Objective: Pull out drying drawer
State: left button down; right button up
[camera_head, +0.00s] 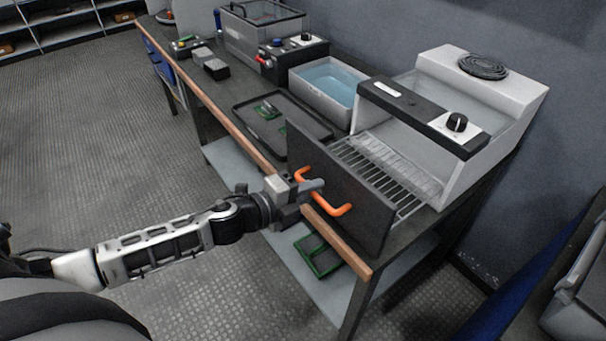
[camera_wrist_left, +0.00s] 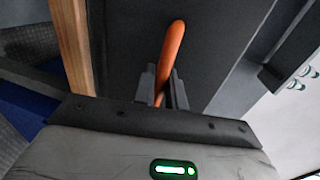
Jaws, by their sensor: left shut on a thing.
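The drying drawer (camera_head: 338,187) has a dark upright front panel with an orange bar handle (camera_head: 344,210). It stands pulled out from the white drying unit (camera_head: 500,95), and its wire rack (camera_head: 380,172) shows behind the panel. My left gripper (camera_head: 312,187) is shut on the orange handle near its left part. In the left wrist view, the handle (camera_wrist_left: 172,50) passes between the two fingers (camera_wrist_left: 163,88), in front of the dark panel. My right gripper is not in view.
The workbench's wooden front edge (camera_head: 213,103) runs just under the drawer front. A black tray (camera_head: 283,125) and a metal water bath (camera_head: 328,88) stand left of the drying unit. A green-rimmed item (camera_head: 318,255) lies on the lower shelf. The floor (camera_head: 110,130) in front is clear.

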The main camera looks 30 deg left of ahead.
pick_arm(q)
jog(key=shift+s+a, duration=0.15)
jog(key=shift+s, duration=0.2)
jog(key=c, duration=1.5)
grip_release()
jog(key=shift+c, duration=0.2)
jog(key=v, duration=1.6)
jog(key=shift+b, duration=0.4)
jog(key=shift+f, duration=0.1)
